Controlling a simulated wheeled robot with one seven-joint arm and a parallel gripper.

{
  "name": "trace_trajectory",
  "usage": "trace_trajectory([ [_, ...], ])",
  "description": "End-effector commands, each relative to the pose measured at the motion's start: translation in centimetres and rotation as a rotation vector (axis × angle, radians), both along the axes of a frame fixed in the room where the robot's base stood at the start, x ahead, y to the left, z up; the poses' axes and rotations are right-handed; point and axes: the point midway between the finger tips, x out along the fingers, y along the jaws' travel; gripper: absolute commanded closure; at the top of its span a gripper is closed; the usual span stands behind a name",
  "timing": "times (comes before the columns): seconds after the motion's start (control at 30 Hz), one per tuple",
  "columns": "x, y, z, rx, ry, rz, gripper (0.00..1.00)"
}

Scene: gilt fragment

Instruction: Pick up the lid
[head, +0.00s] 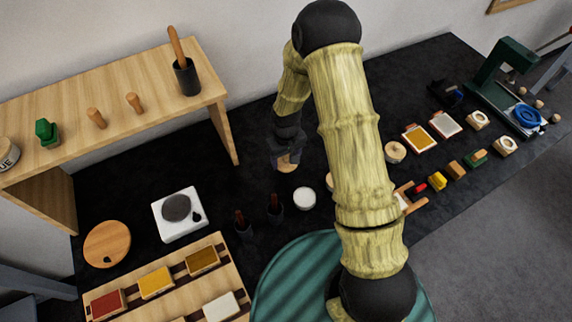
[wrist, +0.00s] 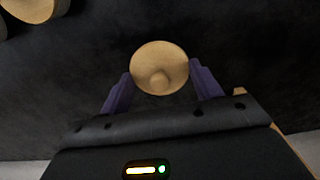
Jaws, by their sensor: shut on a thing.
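The lid (head: 286,164) is a small round, pale wooden disc. In the head view it is at my gripper's (head: 287,154) tip, partly covered by the fingers, above the black table top. In the wrist view the lid (wrist: 160,58) shows face-on with a round knob in its middle, between the two purple fingers of my gripper (wrist: 161,82). My gripper is shut on the lid. I cannot tell how high it is above the table.
A white round pot (head: 304,199) stands just right of and in front of the lid. A wooden shelf (head: 150,75) is to the left. A white scale (head: 182,222) and a pigment tray (head: 228,252) are at front left. Dark table (head: 255,125) lies bare behind my gripper.

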Motion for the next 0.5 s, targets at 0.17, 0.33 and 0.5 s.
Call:
trace_trajectory([
  [0.17, 0.0, 0.0, 3.0, 0.001, -0.003, -0.001, 0.58],
  [0.33, 0.0, 0.0, 4.9, 0.000, -0.001, 0.001, 0.58],
  [0.5, -0.1, 0.0, 5.4, 0.000, 0.002, 0.002, 0.58],
])
